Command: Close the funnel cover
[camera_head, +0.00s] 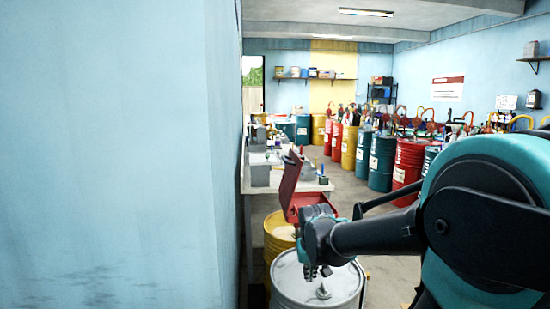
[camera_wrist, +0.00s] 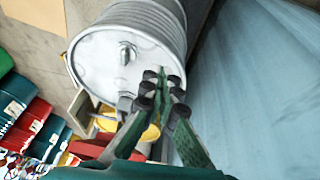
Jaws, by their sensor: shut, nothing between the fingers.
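The red funnel (camera_head: 300,207) sits over a yellow drum (camera_head: 279,233) in the head view. Its red cover (camera_head: 291,177) stands open, tilted up and back. In the wrist view, a red part (camera_wrist: 88,149) shows at the lower left, partly hidden by my gripper; I cannot tell if it is cover or funnel. My gripper (camera_head: 314,267) is in front of the funnel, over the near white drum (camera_head: 345,283), apart from the cover. The fingertips are together and empty in the wrist view (camera_wrist: 164,90).
A bench (camera_head: 258,187) with tools runs along the left behind the funnel. A blue wall (camera_head: 110,150) fills the left side, close by. Several coloured drums (camera_head: 409,165) line the right. Open floor (camera_head: 344,187) lies between.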

